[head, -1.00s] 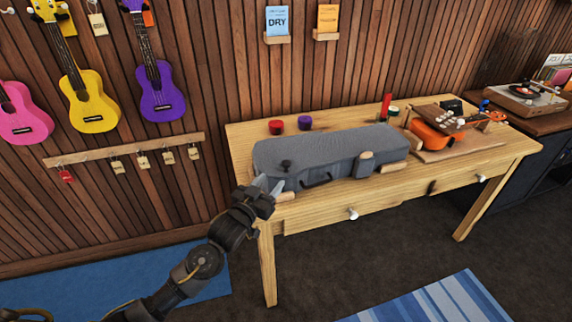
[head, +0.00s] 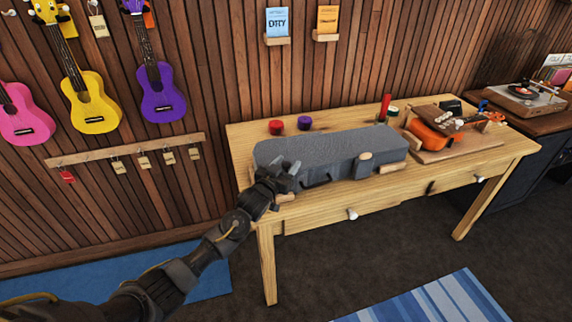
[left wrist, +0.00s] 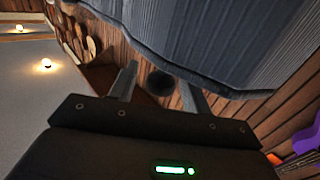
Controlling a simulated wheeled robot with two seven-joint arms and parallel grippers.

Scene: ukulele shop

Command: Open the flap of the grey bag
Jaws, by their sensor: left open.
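The grey bag (head: 320,147) lies long and closed on the wooden workbench (head: 290,226). It also shows large in the left wrist view (left wrist: 220,35). My left gripper (head: 284,176) is at the bag's left front end, with its arm coming from the lower left. In the left wrist view its two fingers (left wrist: 158,88) are apart, with a dark round knob (left wrist: 160,82) showing between them. I cannot tell whether the fingers touch the knob. In the head view the gripper hides the knob and that corner of the bag. My right gripper is not in view.
A red tin (head: 276,127) and a purple tin (head: 305,122) stand behind the bag. An orange ukulele (head: 431,138) lies on a wooden board to the right. Wooden blocks (head: 393,168) sit by the bag. Ukuleles hang on the wall at left.

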